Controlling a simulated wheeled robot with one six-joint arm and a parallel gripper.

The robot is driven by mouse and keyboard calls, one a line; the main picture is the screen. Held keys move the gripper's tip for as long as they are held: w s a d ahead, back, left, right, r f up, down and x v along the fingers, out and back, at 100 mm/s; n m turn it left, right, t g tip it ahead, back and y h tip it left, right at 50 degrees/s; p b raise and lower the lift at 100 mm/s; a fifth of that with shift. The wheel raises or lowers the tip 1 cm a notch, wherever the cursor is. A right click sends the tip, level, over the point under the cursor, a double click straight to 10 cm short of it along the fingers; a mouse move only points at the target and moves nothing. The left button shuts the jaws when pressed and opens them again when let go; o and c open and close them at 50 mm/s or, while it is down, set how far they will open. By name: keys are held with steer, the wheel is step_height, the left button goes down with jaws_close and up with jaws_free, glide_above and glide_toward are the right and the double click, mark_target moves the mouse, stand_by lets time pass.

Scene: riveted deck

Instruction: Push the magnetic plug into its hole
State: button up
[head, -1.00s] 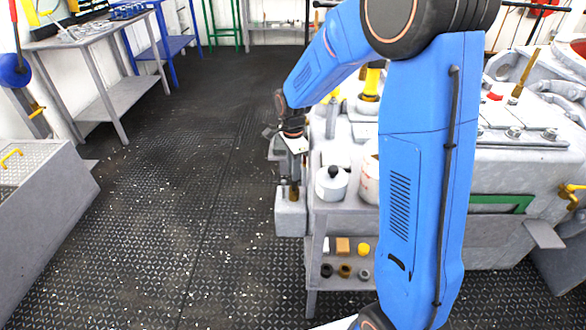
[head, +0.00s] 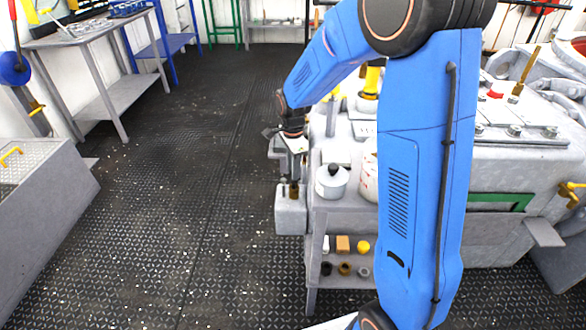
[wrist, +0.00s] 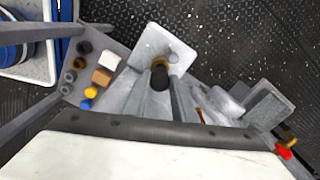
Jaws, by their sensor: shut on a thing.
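The magnetic plug (wrist: 160,76) shows as a small dark cylinder with a brownish end, between the fingertips in the wrist view. My gripper (wrist: 162,88) is shut on it. In the head view my gripper (head: 294,182) points down over a pale grey block (head: 291,216) at the left end of the bench. A brownish piece shows at the fingertips there. In the wrist view the block's flat face (wrist: 160,44) lies around and beyond the plug. The hole is hidden, and I cannot tell how deep the plug sits.
A white lidded pot (head: 332,181) stands on the bench close right of my gripper. A lower shelf (head: 334,281) holds several small blocks and rings. The machine (head: 520,155) fills the right side. The dark floor (head: 180,180) to the left is open.

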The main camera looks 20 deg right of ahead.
steer(key=shift+f, duration=1.45)
stand_by(0.3)
steer(key=o, duration=1.2)
steer(key=shift+c, duration=0.2)
steer(key=shift+r, duration=0.1)
step_height(320, 180, up, 17)
steer(key=shift+r, duration=0.15)
